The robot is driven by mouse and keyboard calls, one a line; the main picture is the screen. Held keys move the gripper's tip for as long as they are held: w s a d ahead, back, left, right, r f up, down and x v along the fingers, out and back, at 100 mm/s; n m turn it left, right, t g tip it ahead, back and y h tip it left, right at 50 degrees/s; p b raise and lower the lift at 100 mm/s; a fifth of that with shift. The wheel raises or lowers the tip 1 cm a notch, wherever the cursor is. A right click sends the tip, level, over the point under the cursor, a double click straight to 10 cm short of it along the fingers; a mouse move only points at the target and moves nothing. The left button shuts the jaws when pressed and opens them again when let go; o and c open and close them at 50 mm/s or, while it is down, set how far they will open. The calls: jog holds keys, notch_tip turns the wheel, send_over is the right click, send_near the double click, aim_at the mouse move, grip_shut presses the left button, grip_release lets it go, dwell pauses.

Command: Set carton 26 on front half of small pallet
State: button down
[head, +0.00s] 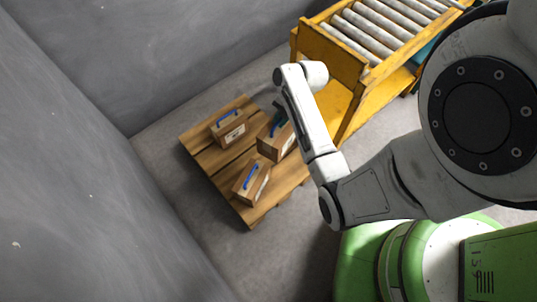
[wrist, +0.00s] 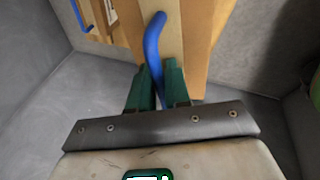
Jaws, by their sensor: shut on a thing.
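My gripper (wrist: 158,86) has green fingers, shut on the blue handle (wrist: 153,45) of a brown carton (wrist: 196,45). In the head view this carton (head: 270,147) is at the right side of the small wooden pallet (head: 205,160), partly hidden by my arm. I cannot tell whether it touches the pallet or hangs just above it. In the head view my gripper (head: 279,118) is mostly behind my wrist. The number on the held carton cannot be read.
Two other cartons with blue handles stand on the pallet, one at the back (head: 229,130) and one nearer the front (head: 247,187). A yellow roller conveyor (head: 345,65) stands close on the right. Grey walls (head: 80,130) rise left and behind.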

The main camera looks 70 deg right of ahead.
aim_at(288, 123)
jog(key=shift+s+d+f+n+b, duration=0.3)
jog(key=shift+s+d+f+b, duration=0.15)
jog(key=shift+s+f, duration=0.15)
jog(key=shift+s+d+f+n+b, duration=0.3)
jog(key=shift+s+d+f+b, duration=0.1)
jog(key=shift+s+f, duration=0.2)
notch_tip(288, 123, down, 18)
jog(key=b, duration=0.7)
jog(key=shift+r, duration=0.2)
jog(key=shift+f, duration=0.1)
jog(key=c, duration=1.1)
grip_release()
jog(key=shift+s+a+f, duration=0.1)
